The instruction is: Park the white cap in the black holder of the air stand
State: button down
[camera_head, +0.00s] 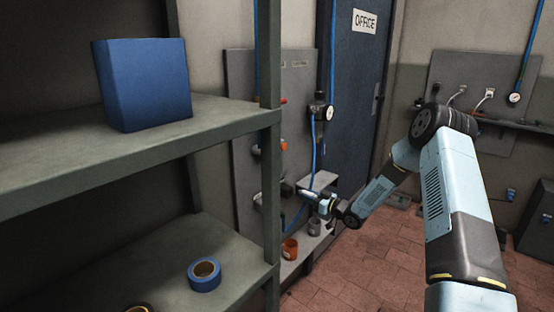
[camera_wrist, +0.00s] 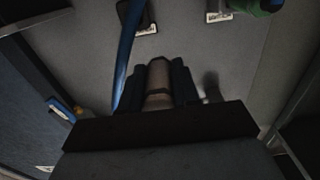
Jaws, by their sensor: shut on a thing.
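My gripper (camera_head: 306,193) is at the air stand's grey panel (camera_head: 243,100), above a small shelf. In the wrist view its dark fingers (camera_wrist: 160,88) are shut around a pale cylinder (camera_wrist: 159,80), dull beige in the shade, which looks like the white cap. A black fitting (camera_wrist: 132,12) with a label under it is on the panel at the top of the wrist view; I cannot tell for sure that it is the black holder.
A blue hose (camera_wrist: 127,50) hangs close to the left of my fingers. A green fitting (camera_wrist: 268,5) is at the upper right. Rack shelves with a blue box (camera_head: 145,85) and blue tape (camera_head: 204,274) stand at left. An orange cup (camera_head: 290,249) sits below.

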jog(key=shift+w+d+f, duration=0.3)
jog(key=shift+w+f, duration=0.1)
jog(key=shift+f, duration=0.45)
jog(key=shift+w+d+f, duration=0.35)
jog(key=shift+w+f, duration=0.1)
jog(key=shift+f, duration=0.4)
jog(key=shift+w+d+f, duration=0.3)
jog(key=shift+w+f, duration=0.1)
jog(key=shift+f, duration=0.45)
jog(key=shift+w+a, duration=0.1)
jog(key=shift+a, duration=0.05)
jog(key=shift+x, duration=2.3)
jog(key=shift+x, duration=1.4)
jog(key=c, duration=0.8)
grip_release()
jog(key=shift+o, duration=0.2)
